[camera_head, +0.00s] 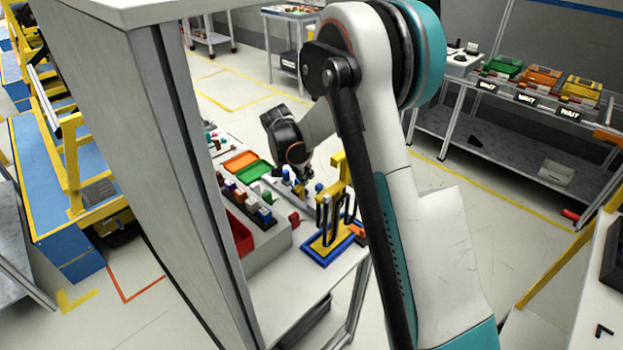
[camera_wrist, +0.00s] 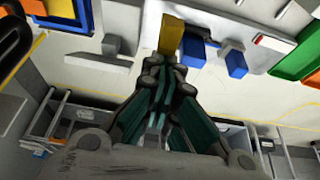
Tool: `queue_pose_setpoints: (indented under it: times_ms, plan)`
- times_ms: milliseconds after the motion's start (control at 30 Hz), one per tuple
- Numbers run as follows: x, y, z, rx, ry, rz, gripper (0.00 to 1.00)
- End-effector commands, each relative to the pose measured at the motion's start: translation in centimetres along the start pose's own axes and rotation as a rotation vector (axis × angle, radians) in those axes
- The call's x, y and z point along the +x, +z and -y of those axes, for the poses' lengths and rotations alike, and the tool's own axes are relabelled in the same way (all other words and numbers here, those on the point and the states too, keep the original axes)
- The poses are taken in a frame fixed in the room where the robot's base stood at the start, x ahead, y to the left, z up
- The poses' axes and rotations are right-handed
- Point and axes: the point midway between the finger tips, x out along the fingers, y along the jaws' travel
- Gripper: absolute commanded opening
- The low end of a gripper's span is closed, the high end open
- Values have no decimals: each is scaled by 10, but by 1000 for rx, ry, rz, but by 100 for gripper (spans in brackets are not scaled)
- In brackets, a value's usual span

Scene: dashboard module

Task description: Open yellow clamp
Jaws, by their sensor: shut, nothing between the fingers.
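My gripper (camera_wrist: 166,68) is shut and empty, with its fingertips close below a yellow upright piece (camera_wrist: 171,34) in the wrist view. This piece seems to be part of the yellow clamp, and I cannot tell whether the fingertips touch it. In the head view my gripper (camera_head: 303,176) is low over the white worktable, partly hidden by its own wrist. Small blue pieces (camera_head: 318,187) lie beside it there. In the wrist view a blue block (camera_wrist: 236,63) and a blue piece (camera_wrist: 193,52) are right of the yellow piece.
A yellow stand with black loops (camera_head: 328,243) on a blue-edged base is right of my gripper. Orange (camera_head: 241,161) and green (camera_head: 254,170) trays and a rack of coloured blocks (camera_head: 247,203) are to the left. A tall grey panel (camera_head: 150,130) stands in the left foreground.

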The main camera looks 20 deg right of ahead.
Motion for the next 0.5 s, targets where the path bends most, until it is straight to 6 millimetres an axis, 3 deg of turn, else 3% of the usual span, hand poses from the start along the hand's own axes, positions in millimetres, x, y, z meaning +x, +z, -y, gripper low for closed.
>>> queue_pose_setpoints:
  times_ms: [500]
  plan:
    - [-7, 13, 0, 1, 1, -29, 0]
